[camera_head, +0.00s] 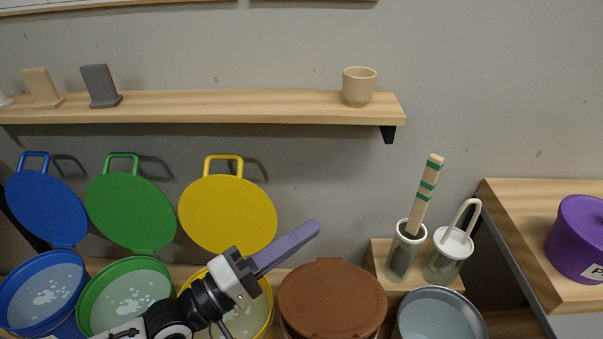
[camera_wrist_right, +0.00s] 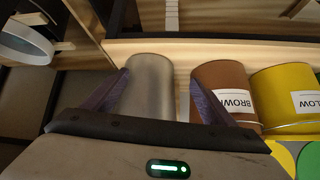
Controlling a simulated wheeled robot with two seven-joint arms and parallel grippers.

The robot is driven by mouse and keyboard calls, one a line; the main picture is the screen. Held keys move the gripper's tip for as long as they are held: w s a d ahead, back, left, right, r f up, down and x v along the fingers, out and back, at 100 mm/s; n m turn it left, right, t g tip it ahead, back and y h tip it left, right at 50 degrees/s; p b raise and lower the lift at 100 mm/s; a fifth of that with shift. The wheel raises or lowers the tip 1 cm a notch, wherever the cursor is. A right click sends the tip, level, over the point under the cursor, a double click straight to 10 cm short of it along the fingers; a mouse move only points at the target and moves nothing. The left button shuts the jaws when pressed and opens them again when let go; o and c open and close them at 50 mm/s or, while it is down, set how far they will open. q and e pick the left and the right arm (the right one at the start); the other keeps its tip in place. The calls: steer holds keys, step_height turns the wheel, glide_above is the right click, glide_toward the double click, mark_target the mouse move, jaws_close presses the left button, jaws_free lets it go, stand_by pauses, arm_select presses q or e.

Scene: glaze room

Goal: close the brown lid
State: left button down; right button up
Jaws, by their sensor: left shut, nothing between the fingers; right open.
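The brown lid (camera_head: 332,298) lies nearly flat over the top of its bucket, its round face up; I cannot tell whether it is fully seated. The brown bucket (camera_wrist_right: 224,80), marked BROWN, shows in the right wrist view. My left gripper (camera_head: 313,228) is shut and empty, above and to the left of the brown lid, in front of the yellow bucket. My right gripper (camera_wrist_right: 160,77) is open. Its fingers appear on either side of the grey bucket (camera_wrist_right: 150,92), and one overlaps the brown bucket in the picture. The right gripper is not visible in the head view.
The yellow lid (camera_head: 228,213), green lid (camera_head: 130,211) and blue lid (camera_head: 46,207) stand open behind their buckets. The open grey bucket (camera_head: 442,318) stands right of the brown one. A shelf (camera_head: 230,106) runs above.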

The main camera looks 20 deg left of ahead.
arm_select(q)
steer(key=s+d+f+m+h+b, duration=0.2)
steer(key=s+f+m+b, duration=0.1)
steer(key=s+f+b, duration=0.2)
steer(key=m+h+b, duration=0.3)
steer(key=m+b, duration=0.2)
steer(key=b, duration=0.1)
glide_above(299, 327)
steer(key=s, duration=0.2)
steer(key=shift+t, duration=0.3)
steer(key=f, duration=0.3)
steer(key=d+f, duration=0.1)
steer(key=f, duration=0.1)
steer(key=shift+f, duration=0.35)
steer(key=s+d+f+m+g+h+b, duration=0.1)
steer(key=s+f+m+g+h+b, duration=0.1)
steer(key=f+b, duration=0.5)
step_height(299, 327, down, 2)
steer(key=s+m+h, duration=0.1)
steer(key=m+h, duration=0.1)
steer(key=m, duration=0.1)
steer(key=shift+f+m+b, duration=0.15)
steer(key=shift+m+b, duration=0.15)
steer(key=shift+b, duration=0.1)
arm_select(e)
steer(key=w+a+f+y, duration=0.1)
steer(key=w+a+f, duration=0.1)
steer(key=f, duration=0.9)
steer(key=shift+a, duration=0.9)
